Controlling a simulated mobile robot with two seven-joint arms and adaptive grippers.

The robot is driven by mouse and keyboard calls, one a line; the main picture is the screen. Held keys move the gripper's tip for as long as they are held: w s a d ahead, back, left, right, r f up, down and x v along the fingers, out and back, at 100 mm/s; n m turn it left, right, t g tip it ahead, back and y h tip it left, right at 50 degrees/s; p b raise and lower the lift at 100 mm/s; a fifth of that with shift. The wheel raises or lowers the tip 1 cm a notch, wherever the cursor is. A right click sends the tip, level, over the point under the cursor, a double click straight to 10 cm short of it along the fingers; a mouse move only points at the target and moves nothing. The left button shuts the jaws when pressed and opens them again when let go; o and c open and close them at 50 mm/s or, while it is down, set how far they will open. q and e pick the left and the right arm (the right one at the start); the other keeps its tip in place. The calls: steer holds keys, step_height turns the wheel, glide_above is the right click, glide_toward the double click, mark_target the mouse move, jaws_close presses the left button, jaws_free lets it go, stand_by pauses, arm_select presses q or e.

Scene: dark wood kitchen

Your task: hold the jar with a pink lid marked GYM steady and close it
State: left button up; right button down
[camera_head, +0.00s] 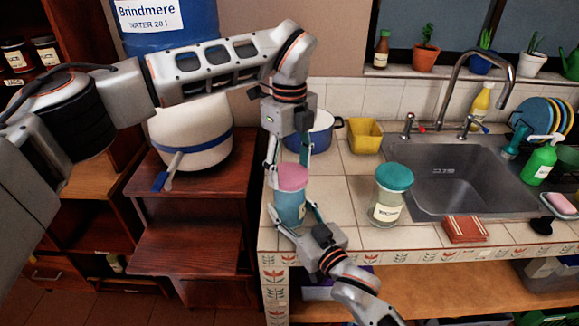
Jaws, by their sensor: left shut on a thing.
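The jar (290,208) with a pink lid (293,177) stands upright near the left end of the tiled counter. Its body looks blue, and I cannot read any GYM marking. The lid sits on top of the jar; I cannot tell how tightly. My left gripper (288,170) comes down from above and is shut on the pink lid, a finger at each side. My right gripper (296,219) reaches in from the front edge, low on the jar, with its fingers on both sides of the body. The fingers hide part of the jar.
A clear jar with a teal lid (390,195) stands to the right, before the sink (462,180). A blue pot (321,130) and a yellow container (365,136) stand behind. A brick-red item (465,229) lies near the front edge. Bare tiles lie between the jars.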

arm_select(q)
steer(key=m, duration=0.4)
steer(key=shift+m, duration=0.4)
steer(key=m, duration=0.5)
steer(key=shift+f, duration=0.1)
steer(key=m, duration=0.8)
steer(key=shift+m, duration=0.3)
steer(key=o, duration=1.3)
step_height(320, 180, up, 12)
